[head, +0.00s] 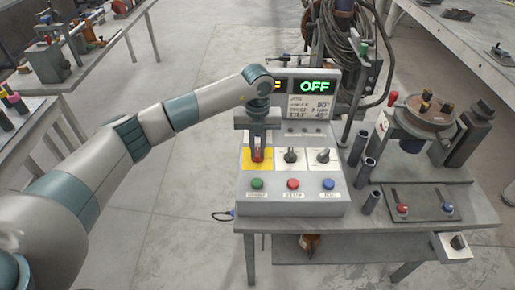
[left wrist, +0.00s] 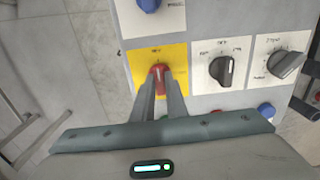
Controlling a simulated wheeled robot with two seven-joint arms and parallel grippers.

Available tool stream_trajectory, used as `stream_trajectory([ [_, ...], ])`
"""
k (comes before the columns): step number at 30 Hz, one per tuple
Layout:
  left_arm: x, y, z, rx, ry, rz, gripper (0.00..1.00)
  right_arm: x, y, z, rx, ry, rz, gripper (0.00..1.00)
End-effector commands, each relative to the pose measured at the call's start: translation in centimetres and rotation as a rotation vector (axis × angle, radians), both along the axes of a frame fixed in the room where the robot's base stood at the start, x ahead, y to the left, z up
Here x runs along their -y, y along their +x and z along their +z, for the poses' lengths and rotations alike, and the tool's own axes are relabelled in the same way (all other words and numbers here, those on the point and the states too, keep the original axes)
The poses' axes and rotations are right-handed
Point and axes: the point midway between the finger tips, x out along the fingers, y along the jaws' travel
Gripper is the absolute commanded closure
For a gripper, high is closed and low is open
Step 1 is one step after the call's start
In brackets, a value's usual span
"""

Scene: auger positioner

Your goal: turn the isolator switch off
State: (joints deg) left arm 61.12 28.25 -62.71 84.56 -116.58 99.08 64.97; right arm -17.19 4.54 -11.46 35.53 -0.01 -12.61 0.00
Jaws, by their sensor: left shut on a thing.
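The isolator switch (head: 258,154) is a red knob on a yellow plate (head: 250,164) at the left of the control box's upper row. My left gripper (head: 258,150) comes down over it and is shut on it. In the left wrist view the red knob (left wrist: 159,74) sits between the two fingertips (left wrist: 160,78), with the yellow plate (left wrist: 178,54) around it. The fingers hide part of the knob, and its exact angle is hard to tell. The display (head: 314,87) above the box reads OFF in green. My right gripper is not in view.
Below are green (head: 257,183), red (head: 293,184) and blue (head: 329,184) buttons. Dark tubes (head: 364,172) and a plate with small levers (head: 420,203) stand to the right on the bench.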

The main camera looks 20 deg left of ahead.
Motion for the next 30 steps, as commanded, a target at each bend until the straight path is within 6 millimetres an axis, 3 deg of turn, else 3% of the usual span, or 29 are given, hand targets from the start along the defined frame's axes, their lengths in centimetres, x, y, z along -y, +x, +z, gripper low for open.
stream_trajectory([
  [3,0.0,0.2,0.2,0.004,-0.001,0.003,1.00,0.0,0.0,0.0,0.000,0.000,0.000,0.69],
  [4,-0.1,0.2,0.2,0.004,-0.001,0.003,0.83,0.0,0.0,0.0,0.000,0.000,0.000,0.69],
  [6,0.0,0.2,0.2,0.004,-0.001,0.003,0.69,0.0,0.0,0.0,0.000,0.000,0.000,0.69],
  [20,0.0,0.1,0.6,0.002,0.000,0.000,0.69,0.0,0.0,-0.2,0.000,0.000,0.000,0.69],
  [25,0.0,0.1,2.1,0.004,-0.001,0.000,0.69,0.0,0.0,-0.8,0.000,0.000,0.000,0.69],
  [30,0.0,0.2,4.8,0.007,-0.001,0.001,0.69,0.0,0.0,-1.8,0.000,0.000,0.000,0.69],
])
